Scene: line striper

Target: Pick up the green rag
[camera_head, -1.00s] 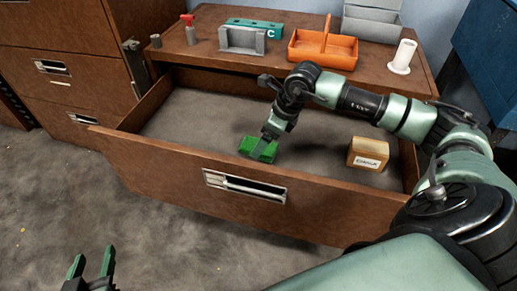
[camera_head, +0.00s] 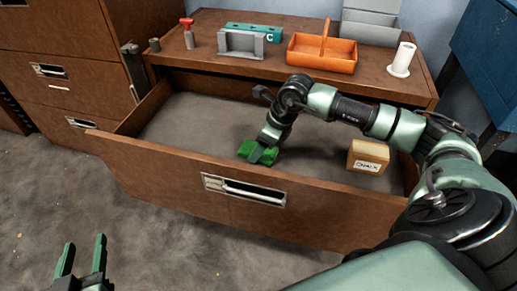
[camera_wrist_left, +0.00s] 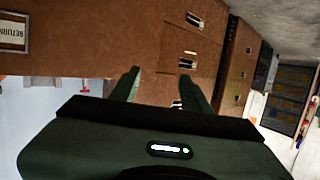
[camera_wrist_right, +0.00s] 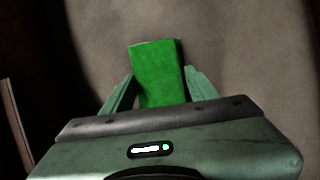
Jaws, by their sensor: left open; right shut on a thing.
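The green rag (camera_head: 246,148) is a small bright green block-like cloth in the open drawer (camera_head: 196,110), behind its front panel. My right gripper (camera_head: 264,150) reaches down to it and is shut on it. In the right wrist view the rag (camera_wrist_right: 157,66) stands between the two fingers of my right gripper (camera_wrist_right: 159,90), its far part showing beyond them. I cannot tell whether the rag still touches the drawer floor. My left gripper (camera_head: 85,252) is open and empty at the lower left, outside the drawer. It also shows open in the left wrist view (camera_wrist_left: 160,80).
A chalk box (camera_head: 368,157) sits in the drawer's right part. On the cabinet top stand an orange caddy (camera_head: 320,60), a grey holder (camera_head: 242,43), a green case (camera_head: 254,29) and a white cylinder on a base (camera_head: 402,60). The drawer's left part is free.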

